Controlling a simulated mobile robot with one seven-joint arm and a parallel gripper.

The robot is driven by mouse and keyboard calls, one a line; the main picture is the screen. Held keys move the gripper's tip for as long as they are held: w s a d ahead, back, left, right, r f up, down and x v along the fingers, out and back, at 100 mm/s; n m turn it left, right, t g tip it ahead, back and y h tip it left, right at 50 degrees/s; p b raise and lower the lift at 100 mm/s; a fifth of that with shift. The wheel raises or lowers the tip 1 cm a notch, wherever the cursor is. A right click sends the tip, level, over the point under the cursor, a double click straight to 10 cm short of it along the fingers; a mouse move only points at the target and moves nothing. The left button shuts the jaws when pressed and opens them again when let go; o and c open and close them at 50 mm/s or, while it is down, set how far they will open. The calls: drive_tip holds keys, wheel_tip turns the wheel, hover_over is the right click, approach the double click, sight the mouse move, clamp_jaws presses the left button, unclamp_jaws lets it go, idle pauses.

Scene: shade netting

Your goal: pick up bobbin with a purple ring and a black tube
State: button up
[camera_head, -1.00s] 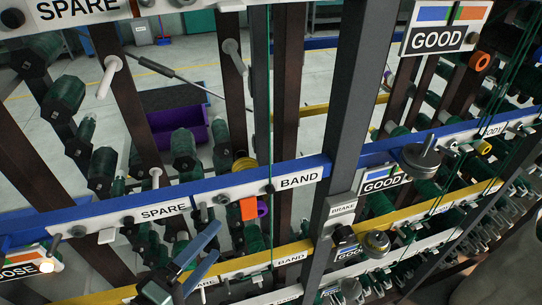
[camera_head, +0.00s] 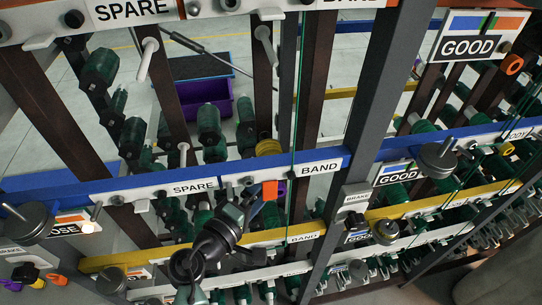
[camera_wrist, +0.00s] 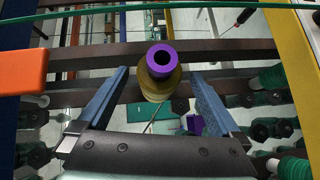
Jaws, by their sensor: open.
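The bobbin with the purple ring (camera_wrist: 162,62) has a dark hollow centre and an olive-yellow wound body. It points end-on at the wrist camera. My gripper (camera_wrist: 158,75) is open, with one blue finger on each side of the bobbin and visible gaps between. How deep the bobbin sits between the fingers I cannot tell. In the head view my gripper (camera_head: 258,208) is just below an orange tag (camera_head: 270,190).
The orange tag (camera_wrist: 22,70) is left of the fingers in the wrist view. A blue rail (camera_head: 120,190) and a yellow rail (camera_head: 270,237) run across the rack. A grey post (camera_head: 383,100) stands to the right. Green bobbins (camera_wrist: 268,102) crowd the right side of the wrist view.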

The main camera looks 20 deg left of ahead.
drive_tip(key=shift+x, duration=0.85)
clamp_jaws()
drive_tip(key=shift+b, duration=0.5)
